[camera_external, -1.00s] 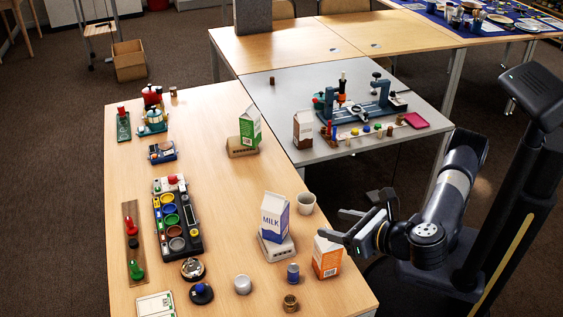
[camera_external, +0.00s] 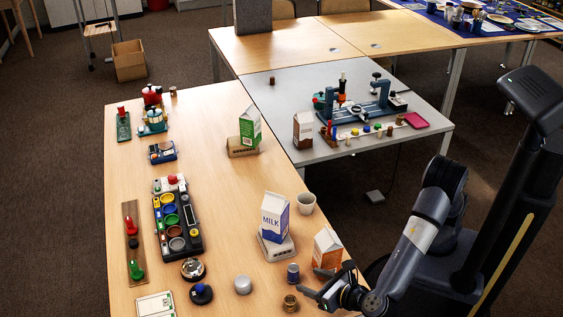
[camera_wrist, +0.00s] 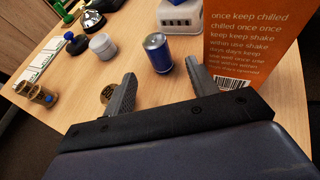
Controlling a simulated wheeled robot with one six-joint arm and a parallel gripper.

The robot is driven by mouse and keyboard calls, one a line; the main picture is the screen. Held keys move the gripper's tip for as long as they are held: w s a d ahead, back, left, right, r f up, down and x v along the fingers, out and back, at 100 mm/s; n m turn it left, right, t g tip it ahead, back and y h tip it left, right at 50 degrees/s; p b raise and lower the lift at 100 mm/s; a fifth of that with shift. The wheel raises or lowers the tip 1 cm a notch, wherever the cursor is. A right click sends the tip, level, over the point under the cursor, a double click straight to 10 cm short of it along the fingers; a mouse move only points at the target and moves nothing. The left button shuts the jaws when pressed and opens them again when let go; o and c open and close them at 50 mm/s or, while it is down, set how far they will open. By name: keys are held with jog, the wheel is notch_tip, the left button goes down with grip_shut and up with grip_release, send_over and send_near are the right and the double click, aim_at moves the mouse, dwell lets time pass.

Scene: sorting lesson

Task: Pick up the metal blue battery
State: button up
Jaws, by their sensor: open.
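The metal blue battery (camera_external: 293,273) stands upright on the wooden table near its front right end, left of the orange carton (camera_external: 327,248). In the wrist view the battery (camera_wrist: 158,54) has a silver top and a blue body, and lies just beyond the fingertips, between their lines. My gripper (camera_external: 312,282) is open and empty, low over the table beside the battery. Its two fingers also show in the wrist view (camera_wrist: 160,75), apart, with the battery nearer the right finger. I cannot tell from the outside view how far the fingertips are from the battery.
The orange carton stands close to the right finger. A brown cylinder (camera_external: 290,302) lies near the left finger.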

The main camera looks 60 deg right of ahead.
aim_at(298, 275)
jog(key=b+x, duration=0.1)
jog(key=x, duration=0.4)
jog(key=shift+w+f, duration=0.1)
jog(key=shift+w, duration=0.05)
jog(key=c, duration=1.1)
jog(key=shift+c, duration=0.2)
